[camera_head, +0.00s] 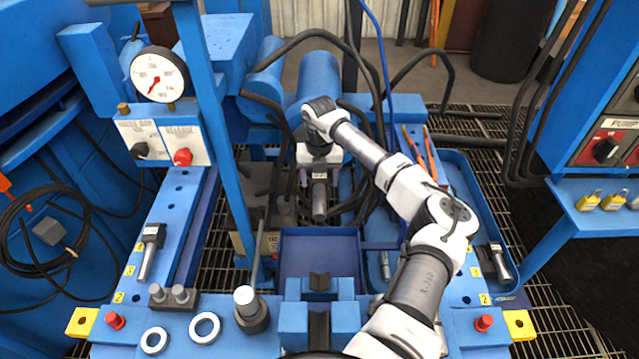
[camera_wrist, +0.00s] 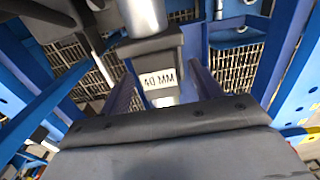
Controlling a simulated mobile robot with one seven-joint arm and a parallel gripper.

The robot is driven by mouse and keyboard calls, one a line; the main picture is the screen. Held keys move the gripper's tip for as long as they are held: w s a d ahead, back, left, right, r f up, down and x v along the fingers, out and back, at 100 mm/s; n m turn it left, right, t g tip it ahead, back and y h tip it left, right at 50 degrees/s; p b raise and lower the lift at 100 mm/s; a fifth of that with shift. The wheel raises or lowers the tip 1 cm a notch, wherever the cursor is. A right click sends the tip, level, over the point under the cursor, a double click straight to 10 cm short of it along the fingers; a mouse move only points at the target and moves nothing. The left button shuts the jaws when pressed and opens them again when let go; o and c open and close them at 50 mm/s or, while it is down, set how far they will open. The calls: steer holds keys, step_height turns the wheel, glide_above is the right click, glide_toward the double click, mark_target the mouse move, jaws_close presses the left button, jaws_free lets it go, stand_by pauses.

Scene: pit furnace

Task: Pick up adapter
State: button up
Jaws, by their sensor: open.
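An adapter, a dark block with a grey cylinder, shows in the head view (camera_head: 319,205) at the middle of the machine, above the blue tray. In the wrist view the adapter (camera_wrist: 152,50) is close up, with a white "40 MM" label on its block. My gripper (camera_head: 319,178) points down over it in the head view. In the wrist view my gripper (camera_wrist: 163,92) is open, with one finger on each side of the labelled block. I cannot tell whether the fingers touch it. What supports the adapter is hidden.
A similar block with a cylinder lies on the left rail (camera_head: 150,250), another on the right (camera_head: 498,262). Black hoses hang around my gripper. A blue post (camera_head: 215,130) stands to the left. White rings (camera_head: 205,327) and a dark cylindrical piece (camera_head: 250,310) stand at the front.

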steer(key=shift+r, duration=0.1)
jaws_close()
stand_by(0.3)
step_height(320, 180, up, 20)
steer(key=shift+b, duration=0.3)
stand_by(0.4)
